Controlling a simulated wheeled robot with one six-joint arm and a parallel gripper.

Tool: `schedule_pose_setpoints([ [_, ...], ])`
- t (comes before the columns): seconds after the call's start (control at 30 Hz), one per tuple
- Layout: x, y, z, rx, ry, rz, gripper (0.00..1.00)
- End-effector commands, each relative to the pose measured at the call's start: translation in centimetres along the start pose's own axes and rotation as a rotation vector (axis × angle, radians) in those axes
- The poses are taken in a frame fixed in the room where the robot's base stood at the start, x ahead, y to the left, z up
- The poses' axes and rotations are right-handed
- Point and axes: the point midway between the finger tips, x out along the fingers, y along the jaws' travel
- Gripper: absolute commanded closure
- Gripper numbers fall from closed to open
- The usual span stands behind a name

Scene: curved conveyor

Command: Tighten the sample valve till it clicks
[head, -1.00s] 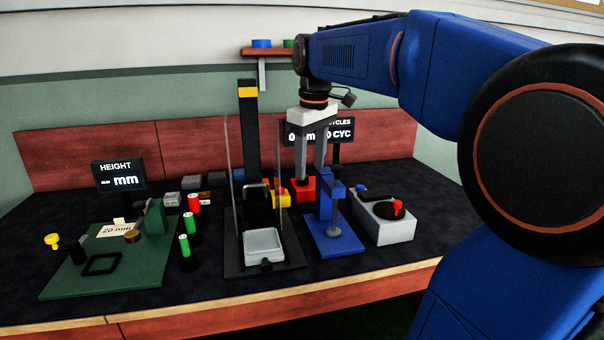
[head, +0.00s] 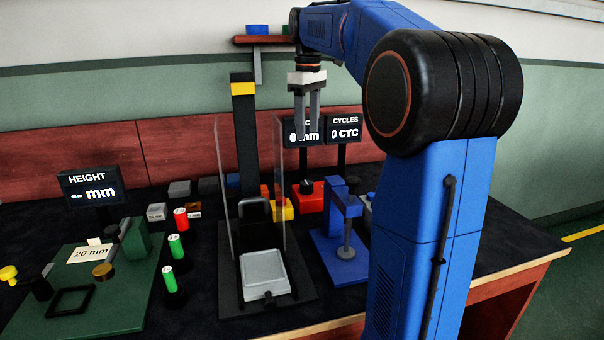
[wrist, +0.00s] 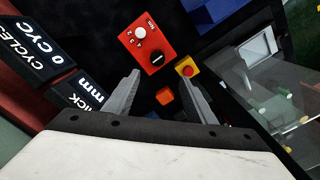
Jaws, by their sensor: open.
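No part carries a readable valve label, so I cannot tell for sure which is the sample valve. A red box (head: 312,201) with a black knob (head: 306,186) stands at the back of the table. In the wrist view, the red box (wrist: 137,45) shows its black knob (wrist: 157,58), a white round part (wrist: 139,33) and small white lettering. My gripper (head: 307,133) is open and empty, raised above and behind the red box in the picture. In the wrist view, my gripper's fingers (wrist: 160,82) are spread, with the red box beyond their tips.
A yellow block (head: 283,210) with a red button (wrist: 188,71) and an orange block (wrist: 165,96) sit beside the red box. A blue stand (head: 340,240) and clear upright panels (head: 222,180) are in front. Displays (head: 343,128) stand behind.

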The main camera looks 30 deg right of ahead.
Motion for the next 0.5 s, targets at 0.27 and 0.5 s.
schedule_pose_setpoints([
  [0.27, 1.3, 0.1, 0.0, -0.003, -0.003, -0.003, 0.50],
  [0.5, 5.3, 0.1, 0.0, -0.002, -0.003, -0.004, 0.50],
])
